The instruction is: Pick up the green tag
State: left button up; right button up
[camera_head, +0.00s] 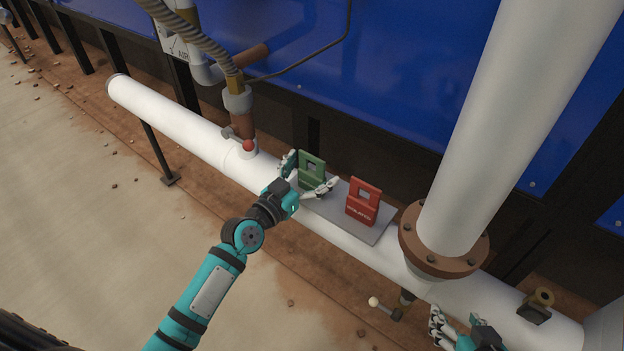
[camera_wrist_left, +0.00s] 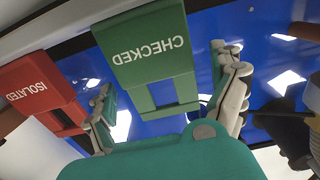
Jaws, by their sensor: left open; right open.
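The green tag (camera_head: 311,168) stands upright on a grey plate (camera_head: 376,230) on the white pipe. In the left wrist view the green tag (camera_wrist_left: 145,48) reads "CHECKED" upside down and has a rectangular opening. My left gripper (camera_head: 309,172) is open, with one finger on each side of the green tag. In the left wrist view the open fingers (camera_wrist_left: 168,88) show to both sides of the tag, with gaps between. My right gripper (camera_head: 440,325) is at the bottom right edge, partly cut off, away from the tag.
A red tag (camera_head: 363,202) reading "ISOLATED" stands on the same plate, right of the green one. A thick upright pipe (camera_head: 510,120) with a brown flange stands at right.

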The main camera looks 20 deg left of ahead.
pick_arm(q)
jog(key=shift+w, duration=0.2)
jog(key=c, duration=1.3)
jog(key=shift+r, duration=0.15)
